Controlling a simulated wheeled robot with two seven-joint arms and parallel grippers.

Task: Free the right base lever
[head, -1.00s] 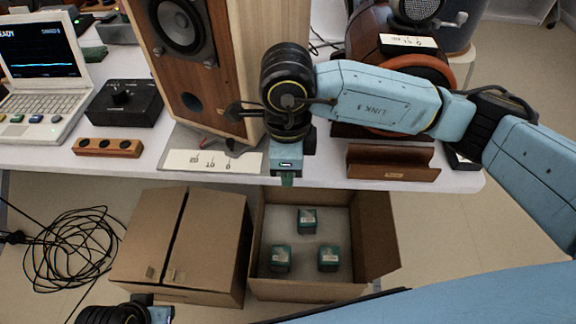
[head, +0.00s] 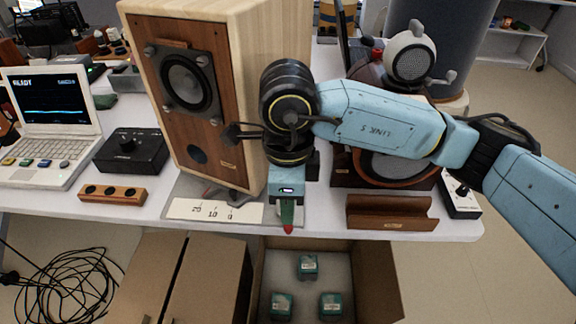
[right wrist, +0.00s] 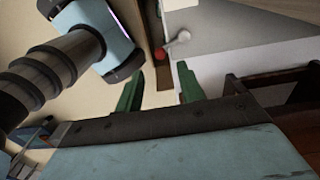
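The speaker (head: 228,140) stands on a grey base plate on the table. A scale card (head: 213,210) lies at its front edge. My right gripper (head: 287,215) points down at the table's front edge, right of the card. In the right wrist view its two green fingers (right wrist: 160,92) are apart, with nothing gripped. A red knob (right wrist: 160,54) lies ahead, in line with the gap between the fingertips. A pale lever with a round end (right wrist: 180,38) lies beside it. In the head view a red tip (head: 288,229) shows at the fingertips. Most of the right base lever is hidden.
A brown wooden holder (head: 392,213) stands close right of my right gripper. A wooden block with several holes (head: 111,195), a black box (head: 131,150) and a laptop (head: 48,118) are at left. An open carton (head: 364,280) with teal boxes is below the table edge.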

